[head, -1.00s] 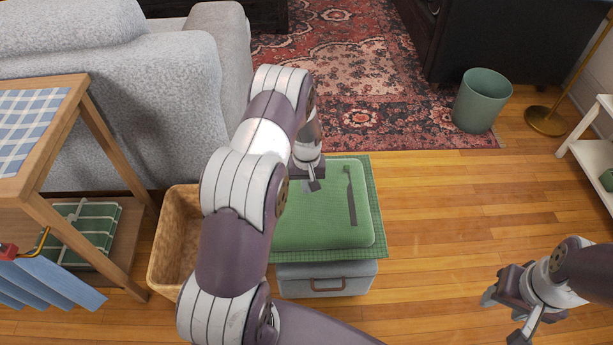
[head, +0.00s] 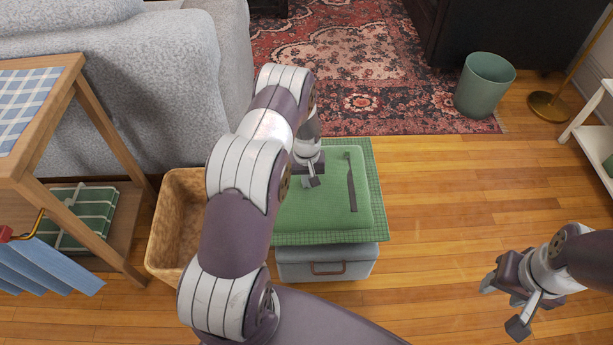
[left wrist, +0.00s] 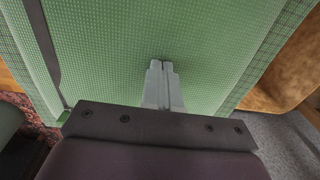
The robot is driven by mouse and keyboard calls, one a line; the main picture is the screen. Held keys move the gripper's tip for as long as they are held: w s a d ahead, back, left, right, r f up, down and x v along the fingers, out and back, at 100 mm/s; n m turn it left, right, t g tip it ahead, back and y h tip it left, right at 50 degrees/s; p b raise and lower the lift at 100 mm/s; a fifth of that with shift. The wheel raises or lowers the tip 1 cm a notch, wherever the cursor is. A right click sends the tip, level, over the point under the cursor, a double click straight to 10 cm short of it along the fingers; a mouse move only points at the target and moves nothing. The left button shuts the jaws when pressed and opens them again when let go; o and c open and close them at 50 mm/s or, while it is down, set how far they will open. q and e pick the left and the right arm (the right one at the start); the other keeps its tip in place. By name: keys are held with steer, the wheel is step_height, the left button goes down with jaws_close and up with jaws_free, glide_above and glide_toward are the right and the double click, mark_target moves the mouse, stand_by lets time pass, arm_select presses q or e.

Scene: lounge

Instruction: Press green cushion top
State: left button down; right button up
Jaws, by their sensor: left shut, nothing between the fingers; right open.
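The green cushion (head: 318,215) lies on a green checked cloth (head: 374,190) over a grey box with a handle (head: 325,262). A dark strap (head: 351,185) lies along its right part. My left gripper (head: 311,181) is shut and empty over the cushion's upper left part. In the left wrist view its closed fingertips (left wrist: 160,64) are against or just above the cushion's woven top (left wrist: 190,35); I cannot tell whether they touch. My left arm hides the cushion's left side. My right gripper (head: 502,305) is open and empty over the floor at the lower right.
A woven basket (head: 180,225) stands left of the box, beside a wooden side table (head: 75,95). A grey sofa (head: 120,85) is behind. A green bin (head: 484,85) stands at the back right. The wooden floor right of the box is clear.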

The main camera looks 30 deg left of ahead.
arm_select(q)
steer(key=shift+s+f, duration=0.1)
steer(key=shift+r+p, duration=0.35)
steer(key=shift+p, duration=0.1)
step_height(320, 180, up, 4)
steer(key=p, duration=0.3)
steer(key=shift+f, duration=0.1)
step_height(320, 180, up, 10)
steer(key=p, duration=0.2)
steer(key=shift+f+p, duration=0.15)
steer(key=shift+p, duration=0.25)
steer(key=f, duration=0.3)
steer(key=f+b, duration=0.1)
steer(key=f, duration=0.3)
steer(key=w+f+b, duration=0.1)
steer(key=f, duration=0.2)
steer(key=shift+d+f, duration=0.1)
steer(key=shift+f, duration=0.25)
